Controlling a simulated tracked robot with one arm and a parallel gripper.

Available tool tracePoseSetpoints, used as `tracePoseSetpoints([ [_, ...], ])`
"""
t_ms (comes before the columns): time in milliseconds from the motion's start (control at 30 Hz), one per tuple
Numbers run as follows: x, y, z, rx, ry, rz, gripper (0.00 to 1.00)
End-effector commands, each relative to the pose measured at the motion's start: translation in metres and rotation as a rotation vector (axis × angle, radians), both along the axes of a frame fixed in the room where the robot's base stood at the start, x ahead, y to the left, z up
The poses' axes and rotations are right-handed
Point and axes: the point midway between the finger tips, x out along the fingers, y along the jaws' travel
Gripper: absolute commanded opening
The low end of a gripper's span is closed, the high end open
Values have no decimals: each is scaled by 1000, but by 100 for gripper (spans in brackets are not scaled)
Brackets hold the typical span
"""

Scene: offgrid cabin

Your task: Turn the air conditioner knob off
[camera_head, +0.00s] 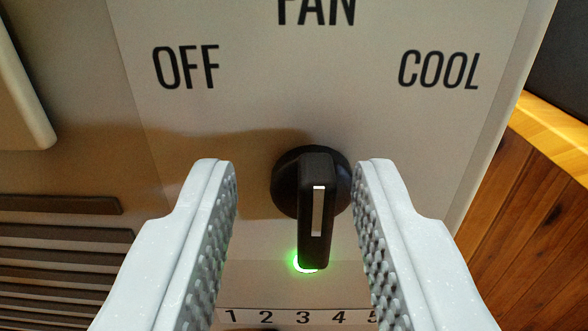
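The air conditioner knob (316,190) is black and round with a raised bar grip that carries a white stripe. The bar stands vertical in the picture, its lower end over a glowing green light (303,263). The panel (240,110) around it is pale, with the words OFF (186,67) at upper left, FAN (316,10) at the top, and COOL (439,70) at upper right. My gripper (297,180) is open, one white ribbed finger on each side of the knob. A gap shows on the left; the right finger is close to the knob's edge, contact unclear.
A number scale (303,316) runs below the knob, partly covered by the fingers. Dark vent slats (60,235) lie at lower left. A wooden surface (540,210) is at the right, beyond the panel's edge.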

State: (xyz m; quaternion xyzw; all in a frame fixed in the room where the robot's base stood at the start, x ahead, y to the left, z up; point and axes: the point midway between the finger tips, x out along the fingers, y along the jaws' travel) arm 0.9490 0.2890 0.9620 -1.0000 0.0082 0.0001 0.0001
Motion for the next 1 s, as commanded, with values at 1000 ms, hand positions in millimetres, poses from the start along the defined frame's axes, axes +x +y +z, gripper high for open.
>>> tracePoseSetpoints([
  [1000, 6, -14, -2, -96, 5, -18, 0],
])
